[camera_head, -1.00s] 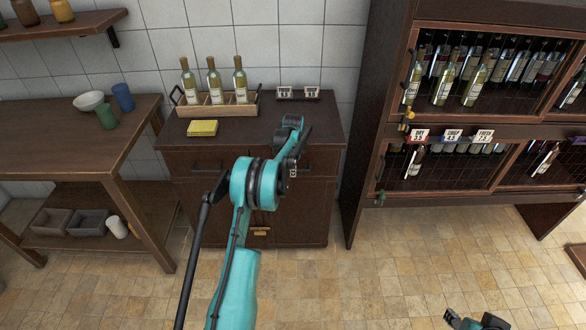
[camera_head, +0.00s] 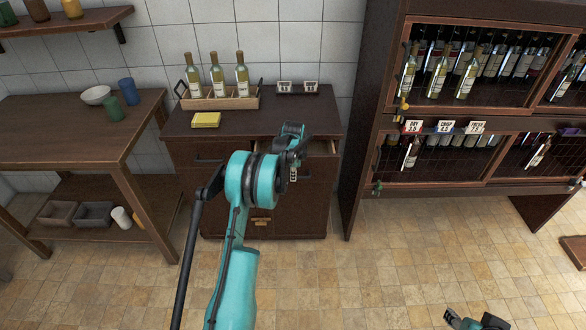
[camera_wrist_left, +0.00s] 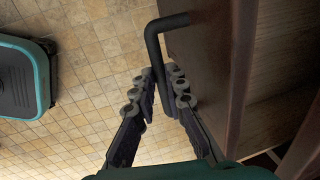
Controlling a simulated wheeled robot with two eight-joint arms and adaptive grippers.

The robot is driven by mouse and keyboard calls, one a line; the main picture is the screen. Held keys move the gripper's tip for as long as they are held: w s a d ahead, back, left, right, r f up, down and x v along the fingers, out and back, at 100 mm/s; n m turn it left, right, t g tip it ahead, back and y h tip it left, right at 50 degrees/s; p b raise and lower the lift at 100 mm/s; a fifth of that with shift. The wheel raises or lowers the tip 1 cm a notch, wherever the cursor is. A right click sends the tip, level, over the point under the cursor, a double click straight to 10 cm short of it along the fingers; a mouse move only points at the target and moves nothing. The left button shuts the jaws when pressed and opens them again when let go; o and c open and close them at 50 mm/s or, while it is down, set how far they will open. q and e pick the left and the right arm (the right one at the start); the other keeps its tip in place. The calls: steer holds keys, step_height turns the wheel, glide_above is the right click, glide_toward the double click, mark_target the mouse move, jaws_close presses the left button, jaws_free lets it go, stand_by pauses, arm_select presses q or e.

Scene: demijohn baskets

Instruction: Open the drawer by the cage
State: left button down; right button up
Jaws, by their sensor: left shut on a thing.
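The dark wooden cabinet (camera_head: 215,190) has its right top drawer (camera_head: 320,148) partly open, beside the wire-fronted bottle rack, or cage (camera_head: 440,165). My left gripper (camera_head: 293,165) is at the front of this drawer and partly covers it. In the left wrist view, the black bar handle (camera_wrist_left: 154,45) runs between the fingers of my left gripper (camera_wrist_left: 160,90), which is shut on it. The brown drawer front (camera_wrist_left: 205,60) shows to the right of the handle. My right gripper (camera_head: 477,321) is cut off at the bottom edge, so its jaws are unclear.
A wooden bottle tray (camera_head: 220,102), a yellow block (camera_head: 206,120) and a small dark tray (camera_head: 298,89) stand on the cabinet. A wooden table (camera_head: 75,130) is at the left. The tiled floor (camera_head: 310,275) before the cabinet is clear.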

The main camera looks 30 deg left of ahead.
arm_select(q)
steer(key=s+d, duration=0.8)
steer(key=s, duration=0.6)
steer(key=shift+d+b, duration=0.35)
steer(key=shift+b, duration=0.05)
steer(key=shift+s, duration=0.1)
steer(key=c, duration=1.6)
jaws_free()
steer(key=shift+o, duration=0.2)
steer(key=shift+r, duration=0.1)
step_height(320, 180, up, 12)
steer(key=s+d, duration=0.1)
steer(key=s, duration=0.1)
steer(key=shift+f, duration=0.2)
steer(key=shift+d, duration=0.15)
steer(key=s+d+r+n+t, duration=0.2)
steer(key=s+d+n, duration=0.3)
steer(key=s+d, duration=0.3)
steer(key=s+d+r+n+t+h, duration=0.1)
steer(key=s+d+r+n+t, duration=0.2)
steer(key=s+d+n, duration=0.3)
steer(key=s+d+r, duration=0.1)
steer(key=s+d, duration=0.1)
steer(key=s, duration=0.2)
steer(key=shift+s+r+n, duration=0.25)
steer(key=shift+s+n, duration=0.05)
steer(key=shift+s, duration=0.1)
